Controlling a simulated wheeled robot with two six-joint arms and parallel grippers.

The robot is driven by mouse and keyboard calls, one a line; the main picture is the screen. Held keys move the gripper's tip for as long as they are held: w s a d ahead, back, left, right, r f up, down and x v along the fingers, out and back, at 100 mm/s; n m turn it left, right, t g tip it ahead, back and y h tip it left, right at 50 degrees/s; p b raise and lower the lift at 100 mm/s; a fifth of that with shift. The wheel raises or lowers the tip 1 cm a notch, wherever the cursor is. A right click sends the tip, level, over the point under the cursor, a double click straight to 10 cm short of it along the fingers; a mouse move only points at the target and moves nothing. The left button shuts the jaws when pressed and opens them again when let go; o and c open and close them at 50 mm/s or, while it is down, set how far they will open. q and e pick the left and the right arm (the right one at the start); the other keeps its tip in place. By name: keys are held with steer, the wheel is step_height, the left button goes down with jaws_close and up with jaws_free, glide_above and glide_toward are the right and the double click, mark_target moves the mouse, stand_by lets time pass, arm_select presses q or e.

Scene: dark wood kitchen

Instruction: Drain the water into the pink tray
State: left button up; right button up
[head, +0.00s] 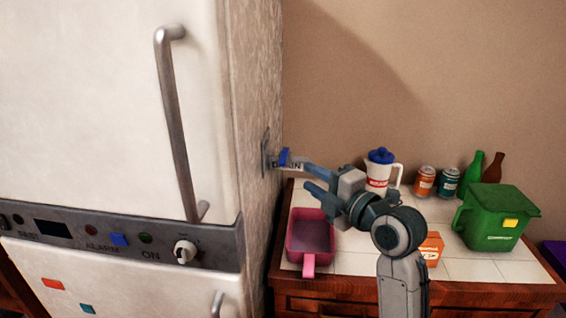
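The pink tray (309,272) stands on the white-topped cabinet, against its left end, with its handle towards me. Its inside looks dark; I cannot tell whether it holds water. A drain fitting (284,158) with a blue part and a partly covered "DRAIN" label sticks out of the fridge's right side, above and left of the tray. My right gripper (306,176) is open, its fingers pointing left at the fitting, just right of it and above the tray. I cannot tell whether a fingertip touches the fitting. My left gripper is not in view.
The white fridge (90,110) with a long metal handle (176,120) fills the left. On the cabinet top (350,262) stand a blue-lidded jug (379,173), two cans (436,181), two bottles (483,168), a green bin (492,220) and an orange box (432,248).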

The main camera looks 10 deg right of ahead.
mark_target(283, 159)
steer(key=p+x, duration=0.3)
steer(key=x, duration=0.7)
steer(key=shift+w+a, duration=0.1)
steer(key=shift+w, duration=0.25)
steer(key=shift+f, duration=0.1)
jaws_close()
